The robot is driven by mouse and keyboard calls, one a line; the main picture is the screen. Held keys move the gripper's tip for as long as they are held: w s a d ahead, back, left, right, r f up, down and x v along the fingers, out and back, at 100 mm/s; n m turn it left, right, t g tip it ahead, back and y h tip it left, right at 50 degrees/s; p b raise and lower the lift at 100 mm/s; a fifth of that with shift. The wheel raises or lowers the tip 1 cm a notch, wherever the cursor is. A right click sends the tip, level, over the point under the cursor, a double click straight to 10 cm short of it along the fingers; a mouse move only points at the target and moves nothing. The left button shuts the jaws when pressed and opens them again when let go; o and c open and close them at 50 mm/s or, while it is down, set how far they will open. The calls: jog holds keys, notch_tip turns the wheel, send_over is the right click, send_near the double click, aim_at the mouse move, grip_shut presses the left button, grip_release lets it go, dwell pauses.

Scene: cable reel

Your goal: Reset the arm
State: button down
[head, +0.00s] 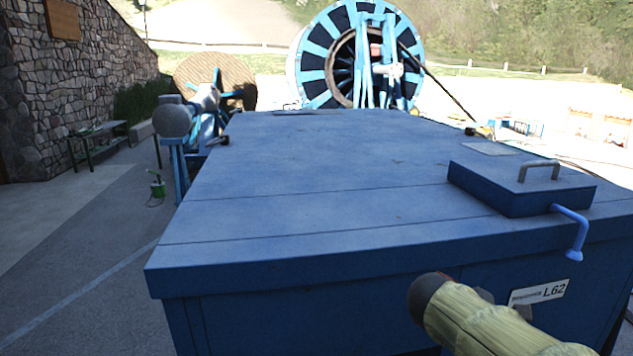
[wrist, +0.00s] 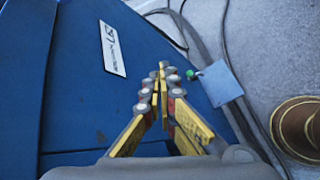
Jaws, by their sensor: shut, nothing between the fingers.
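My gripper (wrist: 160,72) shows in the wrist view with its yellow and grey fingers together and nothing between them. It is in front of the side of a large blue cabinet (wrist: 75,90), close to a white label (wrist: 113,48). I cannot tell whether it touches the cabinet. In the head view the same blue cabinet (head: 310,190) fills the middle, with its label, L62 (head: 540,292), on the front face. My gripper's fingers cannot be made out in the head view.
A raised lid (head: 520,185) with a handle and a blue crank (head: 573,232) sit at the cabinet's right. A large blue reel (head: 318,70) stands behind. Cables (wrist: 228,60), a blue plate (wrist: 215,83) and a brown round object (wrist: 298,128) lie right of my gripper.

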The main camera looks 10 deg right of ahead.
jog(key=s+a+f+m+t+y+b, duration=0.1)
jog(key=s+a+f+m+y+b, duration=0.2)
jog(key=a+f+b, duration=0.4)
jog(key=s+a+f+m+t+y+b, duration=0.1)
jog(key=s+a+f+m+y+b, duration=0.3)
jog(key=a+f+b, duration=0.4)
jog(key=s+a+f+m+t+y+b, duration=0.1)
jog(key=s+a+f+m+y+b, duration=0.2)
jog(key=a+f+b, duration=0.5)
notch_tip(320, 180, down, 6)
jog(key=shift+s+a+r+m+y, duration=0.2)
jog(key=shift+s+a+m+y, duration=0.1)
jog(key=shift+s+a+m, duration=0.7)
jog(key=shift+w, duration=0.15)
